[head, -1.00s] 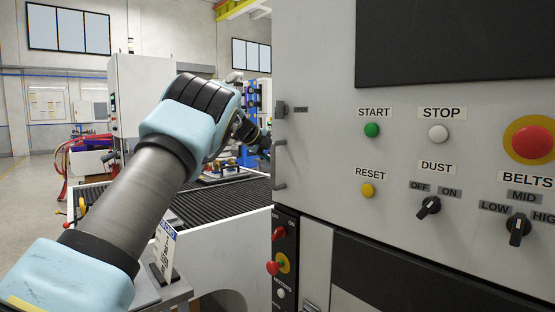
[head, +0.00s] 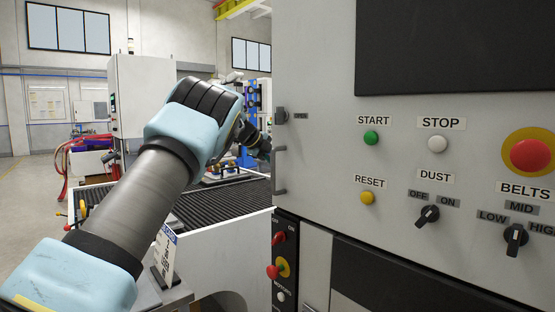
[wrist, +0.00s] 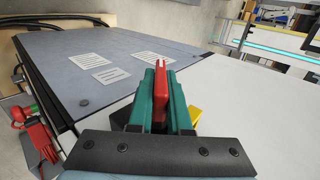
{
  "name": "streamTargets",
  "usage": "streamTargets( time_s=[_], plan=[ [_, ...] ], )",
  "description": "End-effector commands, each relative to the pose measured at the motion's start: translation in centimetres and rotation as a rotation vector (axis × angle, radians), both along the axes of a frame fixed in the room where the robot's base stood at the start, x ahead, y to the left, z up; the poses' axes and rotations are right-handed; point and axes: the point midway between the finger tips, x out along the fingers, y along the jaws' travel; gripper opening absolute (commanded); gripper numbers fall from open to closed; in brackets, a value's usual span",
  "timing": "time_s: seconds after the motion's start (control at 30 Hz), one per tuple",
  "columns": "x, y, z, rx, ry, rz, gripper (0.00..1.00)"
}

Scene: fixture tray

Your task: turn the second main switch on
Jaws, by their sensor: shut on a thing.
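My gripper, with teal fingers (wrist: 158,100), is shut on a red switch handle (wrist: 160,92) in the wrist view. A yellow plate (wrist: 196,114) shows partly behind the right finger; the rest of the switch is hidden by the fingers and the black gripper body. In the head view my gripper (head: 262,146) is small and partly hidden at the left edge of the grey cabinet (head: 320,160), so its hold does not show there. I cannot read a label marking the held handle as the second main switch.
The cabinet front has a green START button (head: 371,138), a DUST knob (head: 428,215), a BELTS knob (head: 515,238) and a red stop button (head: 530,155). A roller conveyor (head: 225,200) lies beyond my arm.

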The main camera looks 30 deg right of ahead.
Motion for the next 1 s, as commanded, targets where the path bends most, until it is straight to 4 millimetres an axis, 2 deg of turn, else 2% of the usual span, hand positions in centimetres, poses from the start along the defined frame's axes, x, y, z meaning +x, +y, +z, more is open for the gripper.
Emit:
streamTargets(
  time_s=[0.03, 0.6, 1.0],
  plan=[
    [0.04, -0.04, 0.77, 0.017, 0.003, 0.001, 0.00],
    [0.40, -0.17, 0.41, 0.282, 0.048, -0.002, 0.00],
    [0.10, -0.09, 0.34, 0.353, 0.064, 0.004, 0.00]
  ],
)
